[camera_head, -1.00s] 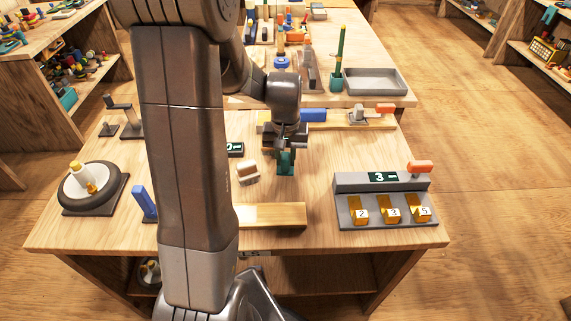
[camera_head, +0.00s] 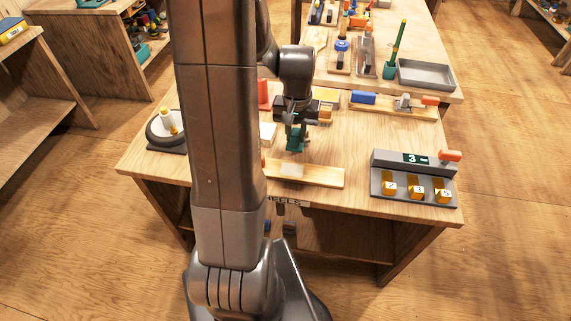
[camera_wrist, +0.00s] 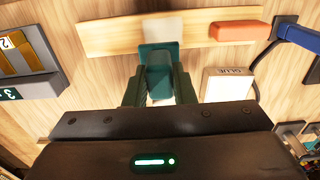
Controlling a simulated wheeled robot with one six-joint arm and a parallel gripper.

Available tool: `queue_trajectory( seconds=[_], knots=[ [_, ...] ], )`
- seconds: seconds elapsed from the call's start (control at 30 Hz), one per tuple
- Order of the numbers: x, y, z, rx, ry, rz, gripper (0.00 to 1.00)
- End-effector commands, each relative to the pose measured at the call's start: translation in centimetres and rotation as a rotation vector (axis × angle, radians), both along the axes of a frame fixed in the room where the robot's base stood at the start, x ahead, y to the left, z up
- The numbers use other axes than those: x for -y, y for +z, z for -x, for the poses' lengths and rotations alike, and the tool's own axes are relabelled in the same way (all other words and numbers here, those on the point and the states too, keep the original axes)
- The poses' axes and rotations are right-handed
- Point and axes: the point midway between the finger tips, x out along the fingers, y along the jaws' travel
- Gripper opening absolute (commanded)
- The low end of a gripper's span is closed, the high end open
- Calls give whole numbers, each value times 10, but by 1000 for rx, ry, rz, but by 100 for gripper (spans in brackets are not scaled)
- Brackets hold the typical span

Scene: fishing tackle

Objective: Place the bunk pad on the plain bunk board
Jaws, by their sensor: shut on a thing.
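My gripper (camera_head: 294,146) is shut on a teal block, which looks like the bunk pad (camera_wrist: 158,72). The block sits between the two dark teal fingers in the wrist view. In the head view it is a small teal shape at the fingertips, and its underside is hidden. The plain bunk board (camera_head: 320,176) is a flat pale wooden strip near the table's front edge; it also shows at the top of the wrist view (camera_wrist: 105,35). The gripper is just behind the board's middle. A pale grey-white patch lies on the board there; I cannot tell whether it is a separate piece.
A grey stand (camera_head: 385,180) with numbered yellow pieces is at the right. A white box marked GLUE (camera_wrist: 228,84) and an orange block (camera_wrist: 240,31) lie near the gripper. A blue block (camera_head: 363,97) is at the back. Bare tabletop lies right of the gripper.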

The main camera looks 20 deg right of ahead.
Motion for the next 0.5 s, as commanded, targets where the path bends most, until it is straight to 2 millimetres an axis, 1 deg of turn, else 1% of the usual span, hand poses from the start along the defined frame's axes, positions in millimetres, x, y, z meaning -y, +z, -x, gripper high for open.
queue_trajectory(
  seconds=[0.07, 0.13, 0.3, 0.4, 0.5],
  knots=[
    [-5, 1, -1, -3, 5, -2, 1],
    [-7, -6, -1, -3, 6, -2, 1],
    [-7, -35, -1, -6, 6, -3, 1],
    [-7, -48, -1, -3, 6, -2, 1],
    [-6, -56, -2, -2, 6, -1, 1]
  ],
)
